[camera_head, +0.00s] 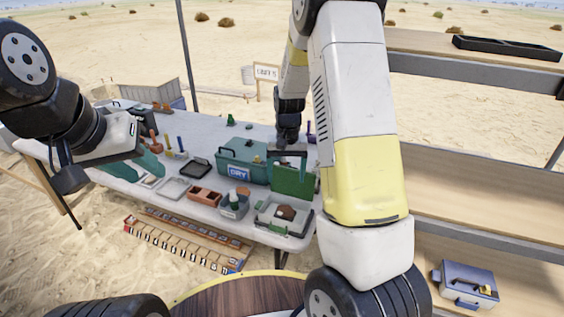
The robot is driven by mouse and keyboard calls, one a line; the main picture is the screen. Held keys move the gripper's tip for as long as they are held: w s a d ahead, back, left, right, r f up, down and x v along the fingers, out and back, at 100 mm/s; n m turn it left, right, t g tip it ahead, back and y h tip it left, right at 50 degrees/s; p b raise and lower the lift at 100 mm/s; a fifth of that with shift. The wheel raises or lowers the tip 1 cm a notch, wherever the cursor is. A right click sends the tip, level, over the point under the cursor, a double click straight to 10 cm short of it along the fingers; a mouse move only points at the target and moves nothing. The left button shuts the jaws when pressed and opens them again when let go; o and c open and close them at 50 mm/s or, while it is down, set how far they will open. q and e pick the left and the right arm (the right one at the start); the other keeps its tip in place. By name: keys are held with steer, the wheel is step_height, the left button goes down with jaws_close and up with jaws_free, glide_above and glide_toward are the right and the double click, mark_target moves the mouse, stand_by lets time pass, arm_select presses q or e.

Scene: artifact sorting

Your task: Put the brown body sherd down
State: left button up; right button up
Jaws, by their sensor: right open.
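A brown sherd (286,212) lies in a light grey open case (262,222) with a raised green lid (292,181), near the table's front right. Another small brown piece (243,191) shows at the grey bin left of it. I cannot tell for certain which is the brown body sherd. My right gripper (288,154) points down behind the green lid, beside the teal box (241,160) marked DRY. It is open, and its tips are small and partly hidden. My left gripper (70,181) hangs at the table's left end, apart from these pieces; its jaws are unclear.
A terracotta tray (205,198), a grey bin (233,208), a pale tray (173,189) and a black tray (195,168) stand on the table (205,146). A scale board (185,245) is below its front edge. Shelves (470,190) stand right, with a grey toolbox (466,284).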

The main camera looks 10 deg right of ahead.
steer(key=s+a+r+n+t+y, duration=0.1)
steer(key=s+r, duration=0.4)
steer(key=r, duration=0.3)
steer(key=s+r+t+y, duration=0.15)
steer(key=s+r, duration=0.25)
steer(key=r, duration=0.4)
steer(key=s+r+n+t, duration=0.1)
steer(key=s+r, duration=0.2)
steer(key=s, duration=0.4)
steer(key=s+a+r+t, duration=0.1)
steer(key=s+r+t, duration=0.1)
steer(key=s+r, duration=0.2)
steer(key=s, duration=0.3)
steer(key=shift+s+a+n, duration=0.15)
steer(key=shift+s+n, duration=0.2)
steer(key=shift+n, duration=0.05)
steer(key=shift+r+h, duration=0.1)
steer(key=shift+h, duration=0.15)
